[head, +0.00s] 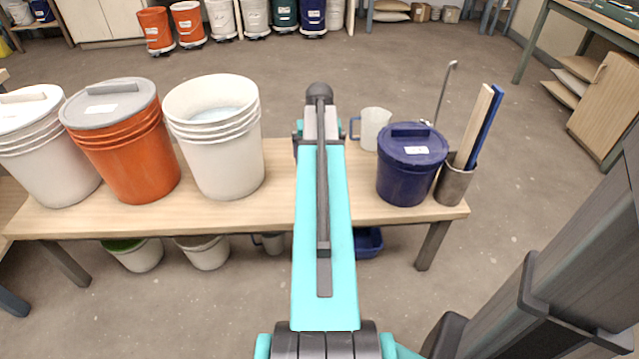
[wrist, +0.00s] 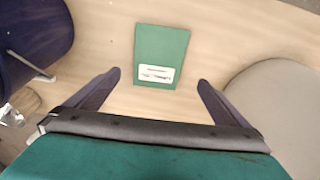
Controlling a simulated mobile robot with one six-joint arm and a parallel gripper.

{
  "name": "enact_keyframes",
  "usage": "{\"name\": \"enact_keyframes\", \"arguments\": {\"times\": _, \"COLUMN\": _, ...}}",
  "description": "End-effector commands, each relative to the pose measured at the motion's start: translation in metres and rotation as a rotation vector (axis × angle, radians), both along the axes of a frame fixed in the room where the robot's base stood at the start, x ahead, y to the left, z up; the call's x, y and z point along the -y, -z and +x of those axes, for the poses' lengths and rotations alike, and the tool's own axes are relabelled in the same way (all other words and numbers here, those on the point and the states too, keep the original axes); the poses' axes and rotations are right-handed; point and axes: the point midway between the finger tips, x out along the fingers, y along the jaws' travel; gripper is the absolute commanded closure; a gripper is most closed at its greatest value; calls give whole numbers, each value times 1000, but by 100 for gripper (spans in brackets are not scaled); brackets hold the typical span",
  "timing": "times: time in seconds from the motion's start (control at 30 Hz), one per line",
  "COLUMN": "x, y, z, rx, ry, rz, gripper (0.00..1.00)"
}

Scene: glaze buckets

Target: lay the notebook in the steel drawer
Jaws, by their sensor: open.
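A green notebook (wrist: 160,48) with a white label lies flat on the pale wooden bench, seen in the wrist view. My gripper (wrist: 160,77) is open and empty, its two dark fingers apart on either side of the notebook's near end in the picture. The fingers do not visibly touch it, and I cannot tell their height above it. In the head view my arm hides the notebook and the fingers. I see no steel drawer in either view.
On the bench (head: 90,219), an open white bucket (head: 215,150) stands left of my arm, beside a lidded orange bucket (head: 125,150). To the right are a clear jug (head: 375,128), a lidded navy bucket (head: 405,180) and a metal canister (head: 453,186) holding tall sticks.

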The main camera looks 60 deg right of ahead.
Motion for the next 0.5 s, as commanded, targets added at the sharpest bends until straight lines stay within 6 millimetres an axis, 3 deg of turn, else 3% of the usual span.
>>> {"name": "enact_keyframes", "arguments": {"times": 0.3, "x": 5, "y": 46, "z": 4, "rx": -1, "ry": -1, "rz": 1, "gripper": 0}}
{"name": "enact_keyframes", "arguments": {"times": 0.5, "x": 7, "y": 59, "z": 6, "rx": 0, "ry": -1, "rz": 0, "gripper": 0}}
